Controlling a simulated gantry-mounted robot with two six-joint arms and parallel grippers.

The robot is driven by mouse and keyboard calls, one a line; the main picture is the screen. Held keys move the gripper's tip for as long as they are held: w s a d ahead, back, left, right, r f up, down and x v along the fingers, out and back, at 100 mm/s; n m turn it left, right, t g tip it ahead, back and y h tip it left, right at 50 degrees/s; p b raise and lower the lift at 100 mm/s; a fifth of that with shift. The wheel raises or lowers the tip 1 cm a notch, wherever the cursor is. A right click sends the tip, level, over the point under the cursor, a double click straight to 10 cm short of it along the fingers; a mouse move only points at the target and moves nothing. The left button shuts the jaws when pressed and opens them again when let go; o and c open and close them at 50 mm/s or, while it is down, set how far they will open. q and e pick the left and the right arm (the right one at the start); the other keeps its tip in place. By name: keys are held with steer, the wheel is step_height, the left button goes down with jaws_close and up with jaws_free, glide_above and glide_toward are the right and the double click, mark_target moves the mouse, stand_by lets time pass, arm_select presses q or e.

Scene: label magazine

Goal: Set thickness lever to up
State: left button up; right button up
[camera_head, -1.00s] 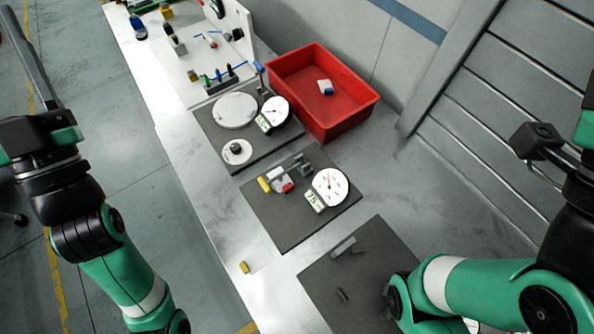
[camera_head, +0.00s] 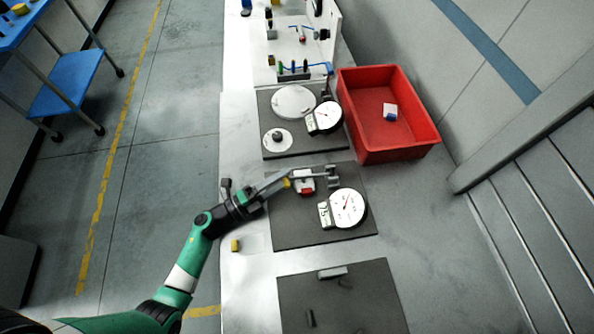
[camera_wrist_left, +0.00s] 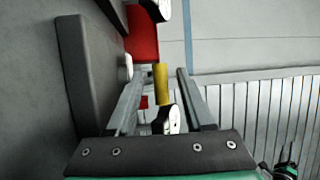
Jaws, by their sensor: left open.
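The thickness gauge stands on the middle dark mat (camera_head: 290,233) in the head view. It has a white round dial (camera_head: 349,207), a digital readout and a grey and red body (camera_head: 304,183). Its thickness lever has a yellow end (camera_head: 286,182). My left gripper (camera_head: 279,180) reaches in from the left at that yellow end, and its fingers partly cover it. In the left wrist view the yellow lever end (camera_wrist_left: 161,84) appears between the two open, spread fingers, apart from both. My right gripper is out of view.
A red bin (camera_head: 428,134) with a small white and blue item stands at the upper right. Another dark mat (camera_head: 268,99) with a round plate and a dial lies behind. A front mat (camera_head: 365,305) holds small grey parts. A loose yellow block (camera_head: 235,245) lies on the table.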

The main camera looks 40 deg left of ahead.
arm_select(q)
steer(key=x, duration=0.4)
jaws_close()
steer(key=shift+r, duration=0.1)
stand_by(1.3)
